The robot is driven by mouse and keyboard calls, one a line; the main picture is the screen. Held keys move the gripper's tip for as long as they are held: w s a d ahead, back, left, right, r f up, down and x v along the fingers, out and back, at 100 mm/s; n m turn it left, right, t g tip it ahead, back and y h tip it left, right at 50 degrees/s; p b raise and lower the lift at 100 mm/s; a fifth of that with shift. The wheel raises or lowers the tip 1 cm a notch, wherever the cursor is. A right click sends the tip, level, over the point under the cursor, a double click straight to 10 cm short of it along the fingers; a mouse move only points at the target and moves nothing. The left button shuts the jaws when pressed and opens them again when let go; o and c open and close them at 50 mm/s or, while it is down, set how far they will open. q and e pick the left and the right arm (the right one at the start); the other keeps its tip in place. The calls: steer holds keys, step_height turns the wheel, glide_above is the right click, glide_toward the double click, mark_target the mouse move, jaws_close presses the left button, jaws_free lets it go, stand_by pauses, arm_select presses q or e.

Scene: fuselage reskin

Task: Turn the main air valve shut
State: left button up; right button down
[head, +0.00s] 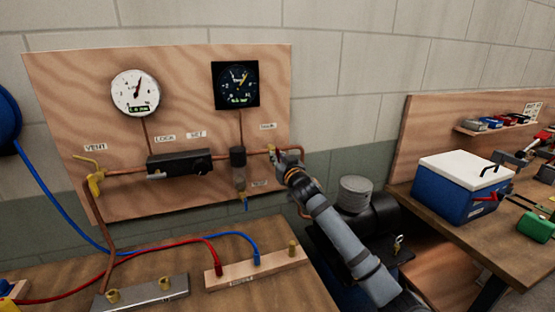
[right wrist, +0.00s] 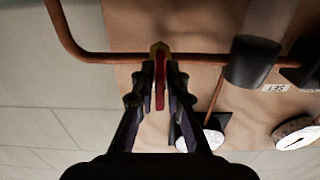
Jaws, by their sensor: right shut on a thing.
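The main air valve sits on the copper pipe at the right end of the plywood panel (head: 60,190), below a small label (head: 267,126). In the head view only a bit of its brass body (head: 271,149) shows. In the right wrist view its red handle (right wrist: 160,80) stands between my fingers, with the yellow body (right wrist: 159,47) on the pipe at their tips. My right gripper (head: 279,162) is shut on the red handle; in the right wrist view its fingers (right wrist: 160,90) press it from both sides. My left gripper is not in view.
A white gauge (head: 135,93) and a black gauge (head: 236,85) hang above a black regulator block (head: 180,164) and a filter bowl (head: 238,170). A yellow vent valve (head: 95,184) is at left. Hoses lie on the bench (head: 290,292). A blue cooler (head: 462,187) stands right.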

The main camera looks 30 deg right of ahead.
steer(key=shift+f, duration=0.2)
steer(key=c, duration=1.4)
jaws_free()
steer(key=shift+c, duration=0.2)
steer(key=shift+r, duration=0.15)
steer(key=v, duration=0.7)
steer(key=shift+s, duration=0.25)
